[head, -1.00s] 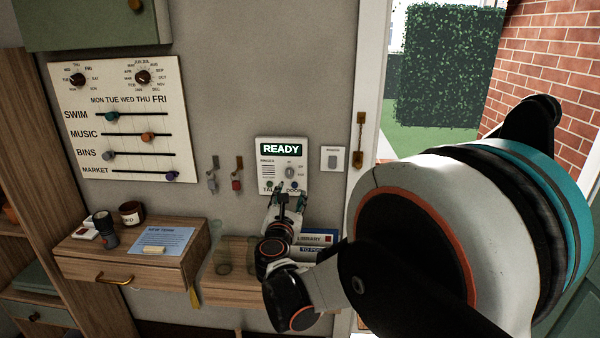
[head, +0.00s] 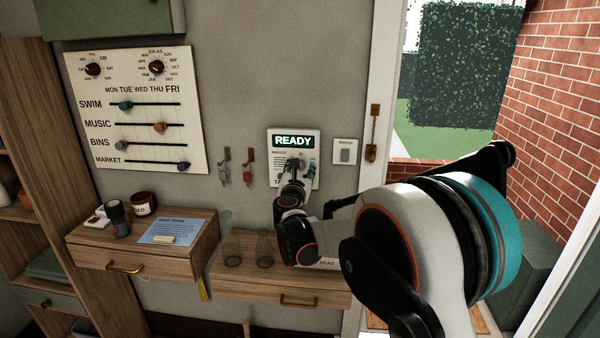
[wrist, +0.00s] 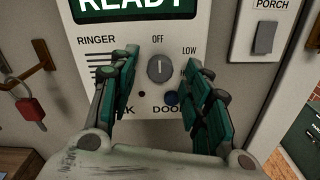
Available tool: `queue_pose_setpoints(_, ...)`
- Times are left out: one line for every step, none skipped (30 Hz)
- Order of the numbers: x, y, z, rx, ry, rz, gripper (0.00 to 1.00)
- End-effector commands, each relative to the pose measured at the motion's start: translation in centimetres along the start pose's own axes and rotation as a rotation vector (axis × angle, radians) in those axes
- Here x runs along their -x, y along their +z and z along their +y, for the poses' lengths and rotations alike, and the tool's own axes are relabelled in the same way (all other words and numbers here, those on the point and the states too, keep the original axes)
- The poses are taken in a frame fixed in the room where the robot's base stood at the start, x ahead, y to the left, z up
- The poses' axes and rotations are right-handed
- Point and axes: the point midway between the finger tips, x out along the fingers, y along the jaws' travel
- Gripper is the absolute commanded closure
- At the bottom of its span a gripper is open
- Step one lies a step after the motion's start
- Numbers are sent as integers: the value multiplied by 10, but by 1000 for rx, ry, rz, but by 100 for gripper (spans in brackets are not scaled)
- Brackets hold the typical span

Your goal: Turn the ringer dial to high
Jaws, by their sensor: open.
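The ringer dial (wrist: 160,69) is a round grey knob on the white door panel (head: 275,146). In the wrist view its pale mark points up, roughly at OFF. LOW is printed to its upper right; the label below LOW is mostly hidden behind the right finger. My gripper (wrist: 166,70) is open, with one green finger on each side of the dial. I cannot tell whether either finger touches it. In the head view my gripper (head: 294,170) is at the panel and hides most of the dial.
The porch switch (wrist: 264,38) is to the right. Glass vases (head: 231,245) stand on the shelf below.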

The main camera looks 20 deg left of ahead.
Motion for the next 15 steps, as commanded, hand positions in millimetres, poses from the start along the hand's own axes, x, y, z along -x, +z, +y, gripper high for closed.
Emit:
queue_pose_setpoints(-3,0,0,0,0,0,56)
queue_pose_setpoints(-4,0,0,0,0,0,56)
queue_pose_setpoints(-5,0,0,0,0,0,56)
queue_pose_setpoints(-5,0,0,0,1,0,56)
queue_pose_setpoints(-5,0,0,0,1,0,56)
queue_pose_setpoints(-6,0,0,0,1,0,56)
queue_pose_setpoints(-6,0,0,0,1,0,56)
queue_pose_setpoints(-5,0,0,0,1,0,56)
queue_pose_setpoints(-5,0,0,0,1,0,56)
queue_pose_setpoints(-5,0,0,0,1,0,56)
queue_pose_setpoints(-5,0,0,0,0,0,56)
queue_pose_setpoints(-5,0,0,0,0,0,65)
queue_pose_setpoints(-5,0,0,0,0,0,72)
queue_pose_setpoints(-5,0,0,0,0,0,78)
queue_pose_setpoints(-5,0,0,0,0,0,88)
